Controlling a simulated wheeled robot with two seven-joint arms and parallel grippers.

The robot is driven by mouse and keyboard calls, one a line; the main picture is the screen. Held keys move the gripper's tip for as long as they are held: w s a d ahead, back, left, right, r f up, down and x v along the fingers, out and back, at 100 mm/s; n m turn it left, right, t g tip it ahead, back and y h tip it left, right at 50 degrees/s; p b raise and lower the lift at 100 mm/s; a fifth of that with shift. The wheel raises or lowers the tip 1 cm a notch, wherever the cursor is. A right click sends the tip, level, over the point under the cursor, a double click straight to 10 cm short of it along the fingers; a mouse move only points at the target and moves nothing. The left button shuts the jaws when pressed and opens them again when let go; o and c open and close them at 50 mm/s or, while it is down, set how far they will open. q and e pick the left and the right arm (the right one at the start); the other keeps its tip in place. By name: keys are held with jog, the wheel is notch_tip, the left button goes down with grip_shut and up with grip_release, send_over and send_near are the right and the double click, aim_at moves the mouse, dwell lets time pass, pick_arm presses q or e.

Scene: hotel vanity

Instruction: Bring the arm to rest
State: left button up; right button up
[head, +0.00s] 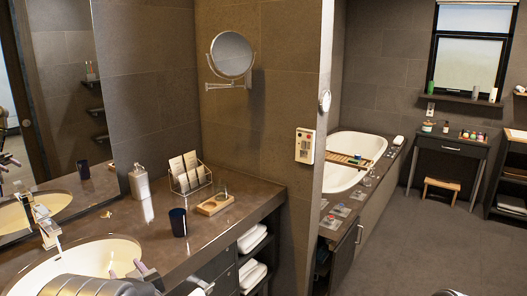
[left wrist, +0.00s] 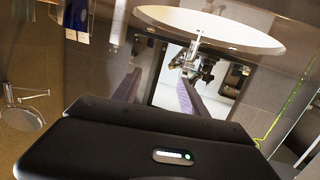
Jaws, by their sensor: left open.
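My left gripper (head: 131,272) is low in the head view, over the front of the sink basin (head: 95,256). In the left wrist view its two purplish fingers (left wrist: 158,92) stand apart, with nothing seen held between them. The white basin (left wrist: 210,24) and the faucet (left wrist: 190,58) show beyond the fingers, at a tilted angle. My right gripper does not show clearly in either view.
On the counter are a dark blue cup (head: 178,222), a soap dispenser (head: 139,182), a wire rack with cards (head: 189,178) and a wooden tray (head: 215,203). A round mirror (head: 231,54) juts from the wall. Floor at the right (head: 400,240) is clear.

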pick_arm(q)
jog(key=s+d+f+m+g+h, duration=0.2)
jog(key=s+d+f+m+h, duration=0.15)
jog(key=d+f, duration=0.6)
jog(key=s+d+f+m+g+h, duration=0.15)
jog(key=s+d+f+h, duration=0.35)
jog(key=f, duration=0.8)
jog(key=s+d+f+g+h, duration=0.2)
jog(key=s+d+f, duration=0.2)
jog(key=s, duration=0.5)
jog(key=s+d+f+m+g+h, duration=0.1)
jog(key=s+d+f+g+h, duration=0.1)
jog(key=s, duration=0.7)
jog(key=s+d+f+m+g+h, duration=0.1)
jog(key=s+d+f+g+h, duration=0.1)
jog(key=s+d+f+g, duration=0.2)
jog(key=s+d+f, duration=0.3)
jog(key=s+d, duration=0.1)
jog(key=s, duration=0.1)
jog(key=shift+d, duration=0.3)
jog(key=shift+h, duration=0.25)
